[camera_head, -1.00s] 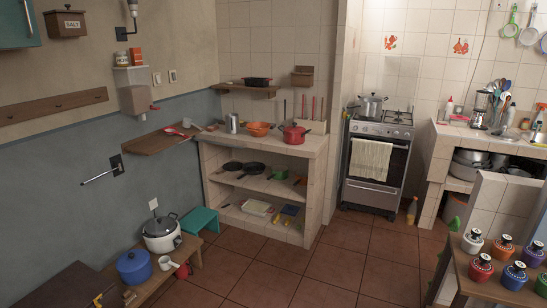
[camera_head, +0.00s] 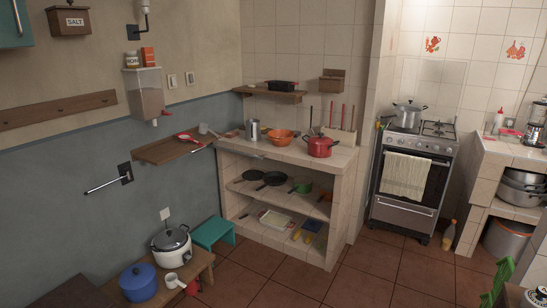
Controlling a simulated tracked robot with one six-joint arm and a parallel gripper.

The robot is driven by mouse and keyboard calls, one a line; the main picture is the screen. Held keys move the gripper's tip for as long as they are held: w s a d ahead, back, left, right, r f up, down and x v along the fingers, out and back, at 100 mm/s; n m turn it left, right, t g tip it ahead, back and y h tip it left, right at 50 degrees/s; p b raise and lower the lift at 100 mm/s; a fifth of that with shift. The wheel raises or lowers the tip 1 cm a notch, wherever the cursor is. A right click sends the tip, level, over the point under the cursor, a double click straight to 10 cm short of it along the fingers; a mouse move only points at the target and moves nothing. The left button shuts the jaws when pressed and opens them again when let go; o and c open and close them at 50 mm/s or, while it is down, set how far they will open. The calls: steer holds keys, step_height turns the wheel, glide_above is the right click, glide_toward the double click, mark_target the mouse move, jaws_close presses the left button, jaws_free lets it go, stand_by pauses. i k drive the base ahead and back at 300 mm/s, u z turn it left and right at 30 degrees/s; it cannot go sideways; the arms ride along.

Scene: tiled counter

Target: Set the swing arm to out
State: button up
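A thin pale metal bar, which looks like the swing arm (camera_head: 104,186), is on the blue-grey wall at the left. Its right end meets a dark wall plate (camera_head: 126,172), and its free end points left and slightly down in the picture. Whether it lies along the wall or stands away from it I cannot tell for sure. Nothing touches it. My gripper is not in view.
A wooden wall shelf (camera_head: 170,150) is right of the bar. Below are a low bench with a blue pot (camera_head: 139,284) and a rice cooker (camera_head: 171,250), and a teal stool (camera_head: 213,232). Tiled floor (camera_head: 270,280) is open in the middle.

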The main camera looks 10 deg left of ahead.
mark_target(128, 174)
steer(key=u, duration=0.15)
steer(key=i, duration=0.8)
steer(key=u, duration=0.45)
steer(key=i, duration=0.85)
steer(key=u, duration=0.7)
steer(key=i, duration=0.65)
steer(key=u, duration=0.8)
steer(key=i, duration=0.55)
steer(key=u, duration=0.75)
steer(key=i, duration=0.75)
steer(key=u, duration=0.4)
